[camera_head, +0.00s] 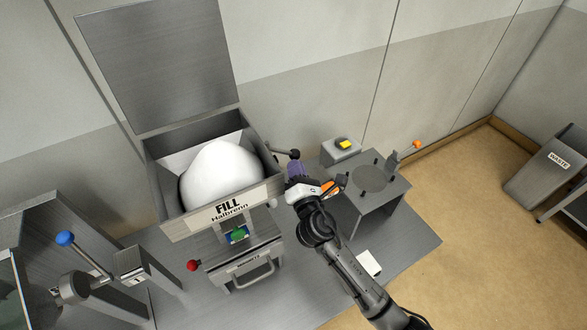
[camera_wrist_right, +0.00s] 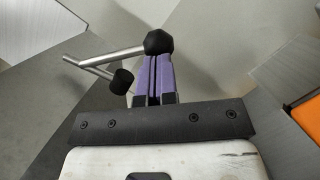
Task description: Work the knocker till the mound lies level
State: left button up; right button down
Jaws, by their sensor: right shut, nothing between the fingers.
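A white mound (camera_head: 222,172) rises in a heap inside the open hopper (camera_head: 168,229) marked FILL Halbrenn, its middle higher than its edges. The knocker appears to be the metal lever with a black knob (camera_head: 294,154) on the hopper's right side. My right gripper (camera_head: 295,168) has its purple fingers shut and empty, close by this knob. In the right wrist view the closed fingertips (camera_wrist_right: 153,65) point at a black knob (camera_wrist_right: 158,42) on a bent metal rod (camera_wrist_right: 105,58); whether they touch cannot be told. A second black knob (camera_wrist_right: 122,80) sits left of the fingers. My left gripper is out of view.
The hopper's lid (camera_head: 160,60) stands open. Below the hopper are a green button (camera_head: 238,235), a red knob (camera_head: 193,265) and a drawer handle (camera_head: 256,276). A yellow button box (camera_head: 343,147) and a grey stand (camera_head: 385,205) are at right. A blue-knobbed lever (camera_head: 65,238) is at left.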

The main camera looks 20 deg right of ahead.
jog(key=d+r+n+p, duration=0.1)
jog(key=n, duration=0.1)
jog(key=d+r+n+y+p, duration=0.1)
jog(key=n, duration=0.1)
jog(key=d+r+n+y+p, duration=0.1)
jog(key=n, duration=0.1)
jog(key=shift+w+d+r+n+t, duration=0.15)
jog(key=shift+r+n+t, duration=0.15)
jog(key=shift+r+t, duration=0.1)
jog(key=shift+y, duration=0.3)
jog(key=a+f+b+v, duration=0.1)
jog(key=b+v, duration=0.3)
jog(key=v, duration=0.8)
jog(key=shift+a+f, duration=0.2)
jog(key=shift+f, duration=0.7)
